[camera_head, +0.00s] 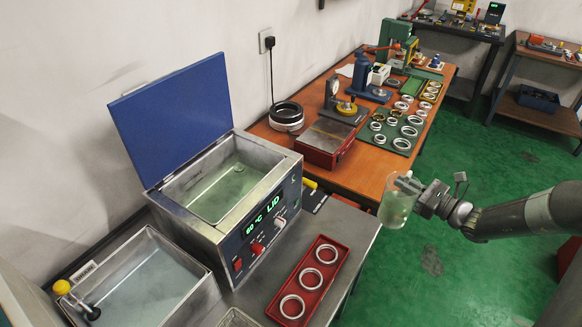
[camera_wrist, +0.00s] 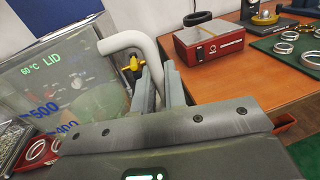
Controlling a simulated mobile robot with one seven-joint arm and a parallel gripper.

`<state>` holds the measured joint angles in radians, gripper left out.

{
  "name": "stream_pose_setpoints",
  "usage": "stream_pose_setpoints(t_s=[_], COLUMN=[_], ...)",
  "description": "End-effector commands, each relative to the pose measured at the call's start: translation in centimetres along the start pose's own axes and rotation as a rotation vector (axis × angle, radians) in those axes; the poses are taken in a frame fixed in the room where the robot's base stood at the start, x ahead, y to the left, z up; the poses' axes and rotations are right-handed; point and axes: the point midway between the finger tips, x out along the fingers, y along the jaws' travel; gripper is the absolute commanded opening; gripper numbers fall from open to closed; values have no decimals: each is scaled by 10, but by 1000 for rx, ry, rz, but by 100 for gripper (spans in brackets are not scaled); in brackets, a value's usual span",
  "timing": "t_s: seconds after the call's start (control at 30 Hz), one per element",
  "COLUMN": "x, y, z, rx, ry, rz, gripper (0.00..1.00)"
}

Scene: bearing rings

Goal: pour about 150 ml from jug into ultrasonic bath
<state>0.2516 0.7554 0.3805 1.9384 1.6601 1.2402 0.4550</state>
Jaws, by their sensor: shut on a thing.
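The jug (camera_head: 395,207) is a clear, see-through vessel with a pale tint inside. My gripper (camera_head: 417,188) is shut on its handle and holds it upright in the air, right of the bench's edge. In the wrist view the jug (camera_wrist: 75,75) shows blue volume marks and a white curved handle (camera_wrist: 128,41) between the fingers of my gripper (camera_wrist: 160,88). The ultrasonic bath (camera_head: 262,224) stands on the steel bench at left, with its blue lid (camera_head: 176,118) raised and liquid in its tank (camera_head: 226,185). The jug is well to the right of the bath, apart from it.
A red tray (camera_head: 333,279) with three rings lies in front of the bath. A rinse sink (camera_head: 141,285) is at lower left. The wooden table (camera_head: 362,172) behind carries a red box, a press and several rings. Green floor is clear below the arm.

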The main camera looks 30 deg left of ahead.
Motion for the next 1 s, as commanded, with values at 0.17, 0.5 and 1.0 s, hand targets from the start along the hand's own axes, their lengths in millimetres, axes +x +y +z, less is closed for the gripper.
stream_pose_setpoints(t_s=[0.17, 0.5, 1.0], x=[11, 102, 245], y=[0, 6, 61], z=[7, 56, 146], rx=[-2, -3, 4], ry=[-1, -4, -3], rz=[1, -9, -22], gripper=[0, 0, 0])
